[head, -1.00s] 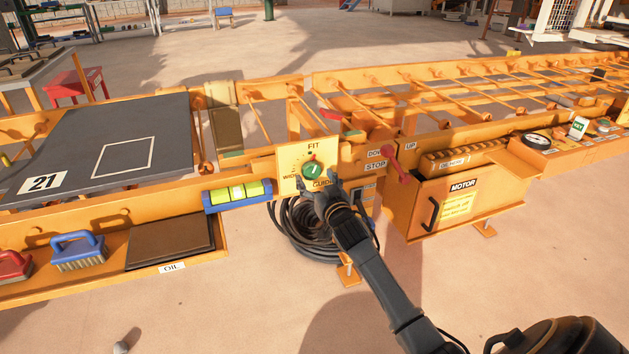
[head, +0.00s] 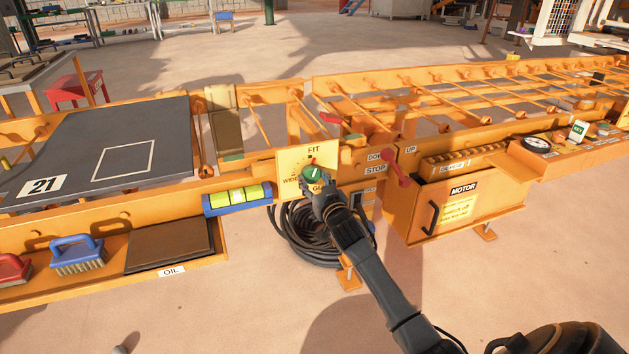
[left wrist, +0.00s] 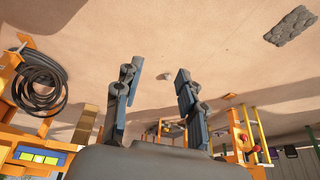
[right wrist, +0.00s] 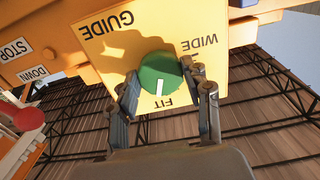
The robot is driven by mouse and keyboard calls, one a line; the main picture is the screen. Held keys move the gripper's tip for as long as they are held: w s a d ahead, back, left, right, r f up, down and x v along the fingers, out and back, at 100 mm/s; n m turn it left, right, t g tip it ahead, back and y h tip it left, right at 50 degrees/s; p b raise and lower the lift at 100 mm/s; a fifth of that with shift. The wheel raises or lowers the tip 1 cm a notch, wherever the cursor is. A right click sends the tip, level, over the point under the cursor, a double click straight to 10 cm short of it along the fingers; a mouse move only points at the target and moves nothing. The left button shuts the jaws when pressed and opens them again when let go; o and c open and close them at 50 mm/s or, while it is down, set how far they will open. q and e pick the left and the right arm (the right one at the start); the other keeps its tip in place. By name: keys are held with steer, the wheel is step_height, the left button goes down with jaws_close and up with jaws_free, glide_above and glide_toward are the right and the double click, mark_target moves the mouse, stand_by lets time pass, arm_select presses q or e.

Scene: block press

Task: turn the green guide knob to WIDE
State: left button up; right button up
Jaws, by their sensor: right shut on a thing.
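The green guide knob (head: 312,173) sits on a yellow panel (head: 290,162) marked FIT at the top and WIDE at the left in the head view. In the right wrist view the knob (right wrist: 160,70) shows its white pointer line toward FIT. My right gripper (head: 317,184) is at the knob from the front and below; in the right wrist view its fingers (right wrist: 165,92) are shut on the knob's two sides. My left gripper (left wrist: 160,88) is open and empty in the left wrist view, away from the knob, and outside the head view.
A red lever (head: 397,168) by STOP stands right of the panel. A blue-framed level (head: 237,198) is at its left. A coiled black hose (head: 300,236) lies below. The motor box (head: 465,205) stands farther right. The floor in front is mostly clear.

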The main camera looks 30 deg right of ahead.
steer(key=shift+n, duration=0.5)
steer(key=n+p, duration=0.2)
steer(key=n, duration=0.2)
steer(key=shift+r, duration=0.1)
steer(key=n+p, duration=0.1)
steer(key=n, duration=0.2)
steer(key=shift+n, duration=0.3)
steer(key=n, duration=0.2)
steer(key=shift+d+n, duration=0.1)
steer(key=shift+n, duration=0.3)
steer(key=n, duration=0.2)
steer(key=shift+n+p, duration=0.3)
steer(key=n, duration=0.3)
steer(key=shift+n, duration=3)
arm_select(q)
steer(key=shift+g, duration=0.6)
step_height(320, 180, down, 5)
steer(key=shift+s+r, duration=0.1)
arm_select(e)
steer(key=shift+n, duration=0.4)
